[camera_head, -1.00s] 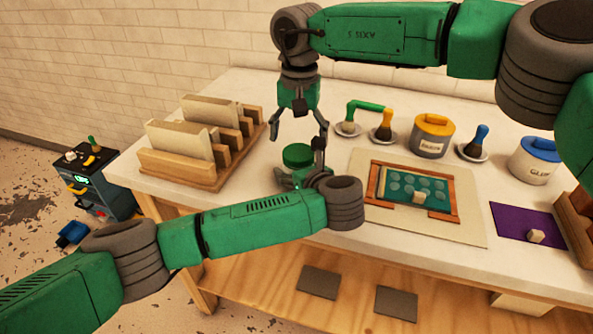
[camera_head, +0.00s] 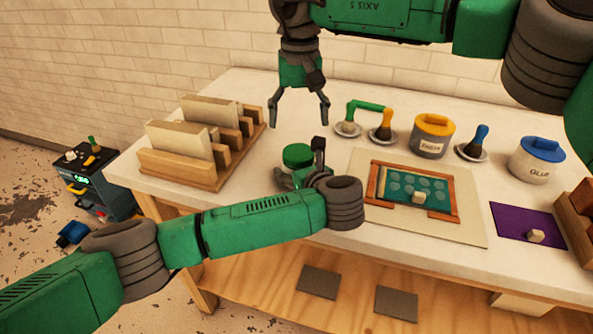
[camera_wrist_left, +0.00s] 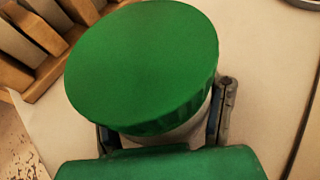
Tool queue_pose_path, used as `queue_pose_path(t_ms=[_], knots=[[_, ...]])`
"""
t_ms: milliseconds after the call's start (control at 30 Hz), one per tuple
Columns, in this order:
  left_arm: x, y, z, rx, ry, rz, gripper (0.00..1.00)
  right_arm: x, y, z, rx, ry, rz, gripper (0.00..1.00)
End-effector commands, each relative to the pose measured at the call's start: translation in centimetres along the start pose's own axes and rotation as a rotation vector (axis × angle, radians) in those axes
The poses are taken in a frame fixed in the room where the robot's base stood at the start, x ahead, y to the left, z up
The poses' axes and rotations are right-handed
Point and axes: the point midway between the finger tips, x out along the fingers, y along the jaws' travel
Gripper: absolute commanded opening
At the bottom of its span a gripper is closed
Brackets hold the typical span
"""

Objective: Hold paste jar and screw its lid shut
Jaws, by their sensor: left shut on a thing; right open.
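The paste jar's green lid (camera_head: 297,155) shows in the head view near the table's front left, on top of the jar, whose body is mostly hidden by my left gripper. My left gripper (camera_head: 300,180) is shut around the jar. In the left wrist view the wide green lid (camera_wrist_left: 142,62) covers the top, with a strip of the pale jar (camera_wrist_left: 185,130) below it between the fingers. I cannot tell how tightly the lid sits. My right gripper (camera_head: 298,108) is open and empty, pointing down above and behind the lid, clear of it.
A wooden rack (camera_head: 180,175) with upright boards stands to the left. To the right are a framed tray (camera_head: 452,212) on a pale mat, brushes on dishes, a yellow-lidded jar (camera_head: 432,140), a blue-lidded glue jar (camera_head: 536,165) and a purple mat (camera_head: 520,222).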

Motion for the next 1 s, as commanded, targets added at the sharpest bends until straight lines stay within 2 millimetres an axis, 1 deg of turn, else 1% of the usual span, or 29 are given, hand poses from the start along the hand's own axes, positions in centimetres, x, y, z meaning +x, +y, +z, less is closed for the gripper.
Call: queue_pose_path(t_ms=[167, 267, 500, 633, 800, 1000], knots=[[0.0, 0.0, 0.1, 0.0, -0.001, 0.0, 0.0, 0.6, 0.0, 0.0, 0.001, -0.001, 0.001, 0.75], [0.0, 0.0, 0.1, 0.0, -0.001, 0.0, 0.0, 1.7, 0.0, 0.0, 0.002, -0.001, 0.001, 0.75], [0.0, 0.0, 0.1, -0.001, -0.001, 0.0, 0.0, 5.5, 0.0, 0.0, 0.002, -0.001, 0.001, 0.75], [0.0, 0.0, 0.0, 0.0, -0.001, 0.0, 0.0, 7.0, 0.0, 0.0, 0.002, -0.001, 0.001, 0.75], [0.0, 0.0, 0.0, 0.0, -0.001, 0.0, 0.0, 7.9, 0.0, 0.0, 0.002, 0.001, 0.0, 0.75], [0.0, 0.0, 0.1, 0.0, -0.001, 0.0, 0.0, 8.0, 0.0, 0.0, 0.003, 0.001, 0.0, 0.75]])
